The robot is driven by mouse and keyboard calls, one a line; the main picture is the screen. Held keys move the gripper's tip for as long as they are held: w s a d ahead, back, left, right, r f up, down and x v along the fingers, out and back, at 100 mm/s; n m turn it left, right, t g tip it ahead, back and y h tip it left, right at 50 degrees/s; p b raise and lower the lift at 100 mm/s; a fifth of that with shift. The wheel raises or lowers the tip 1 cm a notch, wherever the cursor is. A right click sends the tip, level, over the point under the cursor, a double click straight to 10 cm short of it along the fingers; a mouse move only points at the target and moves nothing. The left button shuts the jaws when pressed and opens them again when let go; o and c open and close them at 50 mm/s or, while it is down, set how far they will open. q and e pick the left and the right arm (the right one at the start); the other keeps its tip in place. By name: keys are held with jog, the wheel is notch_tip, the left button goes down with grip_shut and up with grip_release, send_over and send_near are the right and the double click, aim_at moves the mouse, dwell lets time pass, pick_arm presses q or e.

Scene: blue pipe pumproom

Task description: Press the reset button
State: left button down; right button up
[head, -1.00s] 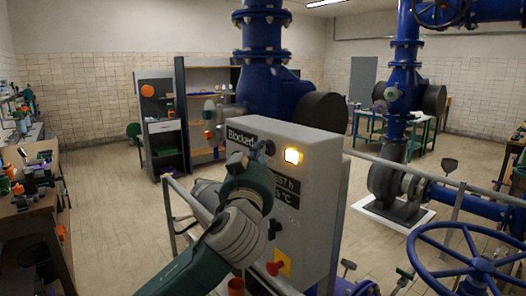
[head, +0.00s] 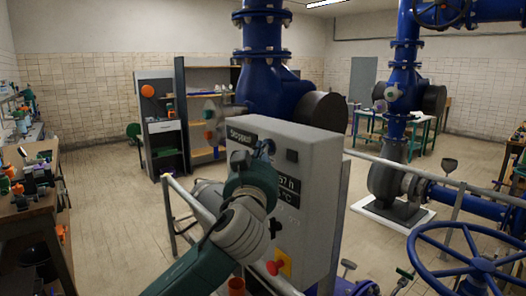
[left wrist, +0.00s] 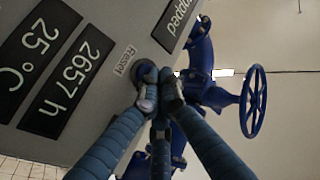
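The grey control box (head: 318,165) stands in the middle of the head view, and its small top display (head: 241,138) reads "Stopped". The reset button (left wrist: 145,71) is a dark round knob beside its "Reset" label in the left wrist view. My left gripper (left wrist: 160,95) has its blue fingers drawn together, with nothing seen between them. The fingertips overlap the button's lower edge in that view; I cannot tell whether they touch it. In the head view my left wrist hides most of the fingers at the box front. My right gripper is not in view.
A railing (head: 184,200) runs left of the box. A blue handwheel (head: 474,258) is at right.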

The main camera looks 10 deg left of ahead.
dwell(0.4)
pick_arm(q)
jog(key=shift+s+a, duration=0.1)
jog(key=shift+s, duration=0.25)
jog(key=s+a, duration=0.3)
jog(key=s, duration=0.1)
jog(key=shift+s+a, duration=0.25)
jog(key=shift+a, duration=0.1)
dwell(0.7)
